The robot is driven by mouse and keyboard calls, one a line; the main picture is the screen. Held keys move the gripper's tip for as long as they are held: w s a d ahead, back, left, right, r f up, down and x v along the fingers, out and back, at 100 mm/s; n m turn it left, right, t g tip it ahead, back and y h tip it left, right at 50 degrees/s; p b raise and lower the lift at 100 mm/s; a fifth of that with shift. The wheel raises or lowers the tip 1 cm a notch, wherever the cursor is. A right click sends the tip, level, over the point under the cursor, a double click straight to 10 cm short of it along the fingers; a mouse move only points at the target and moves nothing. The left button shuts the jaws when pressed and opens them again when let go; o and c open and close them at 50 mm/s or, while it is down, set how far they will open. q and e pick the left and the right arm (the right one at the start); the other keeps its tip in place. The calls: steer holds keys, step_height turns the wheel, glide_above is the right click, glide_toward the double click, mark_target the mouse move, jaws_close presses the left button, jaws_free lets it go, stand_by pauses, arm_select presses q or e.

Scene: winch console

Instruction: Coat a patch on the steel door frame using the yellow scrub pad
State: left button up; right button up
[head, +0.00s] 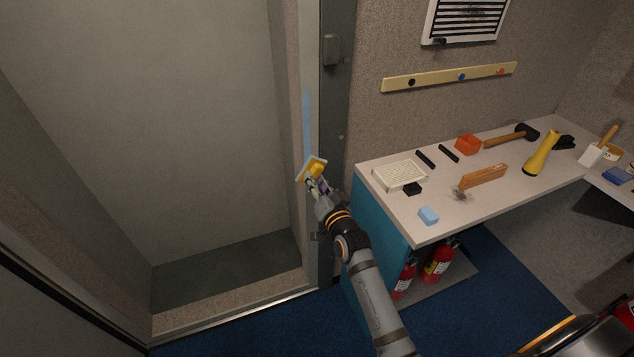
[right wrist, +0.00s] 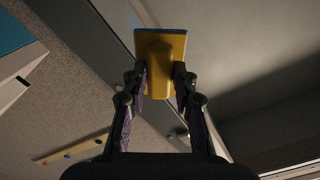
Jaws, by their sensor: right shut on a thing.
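The yellow scrub pad (head: 315,169) has a yellow handle and a flat pad, and is held tilted at the steel door frame (head: 337,130). A light blue patch (head: 307,123) runs up the frame just above the pad. My right gripper (head: 318,184) is shut on the pad's handle. The right wrist view shows the pad (right wrist: 160,62) between both fingers of the gripper (right wrist: 159,82), with a bluish edge at its far side. I cannot tell whether the pad touches the frame. My left gripper is not in view.
Red extinguishers (head: 438,262) stand below. The doorway recess (head: 200,130) is empty.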

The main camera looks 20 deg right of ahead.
arm_select(q)
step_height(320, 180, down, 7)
steer(key=b, duration=0.5)
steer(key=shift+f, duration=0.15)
arm_select(e)
steer(key=w+f+m, duration=0.2)
steer(key=w+f, duration=0.2)
steer(key=w, duration=0.2)
steer(key=shift+f, duration=0.2)
steer(key=shift+w+a, duration=0.1)
steer(key=shift+w, duration=0.1)
arm_select(q)
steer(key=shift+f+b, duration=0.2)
steer(key=shift+b, duration=0.15)
arm_select(e)
steer(key=shift+w, duration=0.9)
steer(key=shift+d, duration=2)
arm_select(q)
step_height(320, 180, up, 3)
steer(key=p, duration=0.2)
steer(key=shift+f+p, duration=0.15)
steer(key=shift+p, duration=0.25)
arm_select(e)
steer(key=a, duration=0.4)
steer(key=shift+s, duration=0.15)
